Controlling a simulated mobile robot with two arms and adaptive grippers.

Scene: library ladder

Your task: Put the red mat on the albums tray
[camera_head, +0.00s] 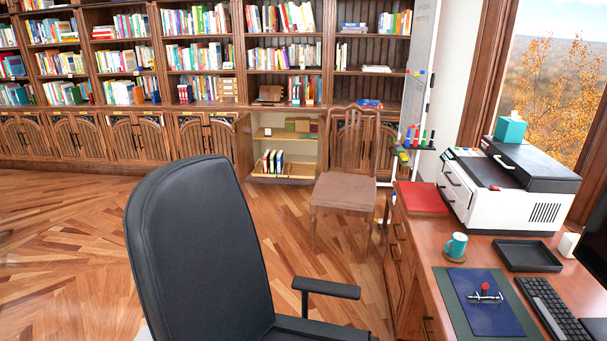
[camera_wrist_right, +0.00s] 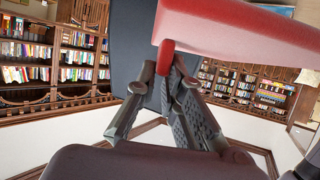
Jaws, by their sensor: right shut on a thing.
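My right gripper (camera_wrist_right: 168,75) shows in the right wrist view, with its fingers closed together on a red thing, which I take to be the red mat (camera_wrist_right: 235,28). The mat is a pale-edged slab that fills the top right of that view. Neither gripper shows in the head view. A flat red sheet (camera_head: 421,198) lies on the desk left of the printer; I cannot tell whether it is a mat or a folder. A black, shallow, empty tray (camera_head: 528,256) sits on the desk. No tray is marked as the albums tray that I can read.
A black office chair (camera_head: 200,245) stands in front, left of the desk (camera_head: 450,285). A wooden chair (camera_head: 345,180) stands before an open cabinet (camera_head: 283,172) with books. Floor at left is clear.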

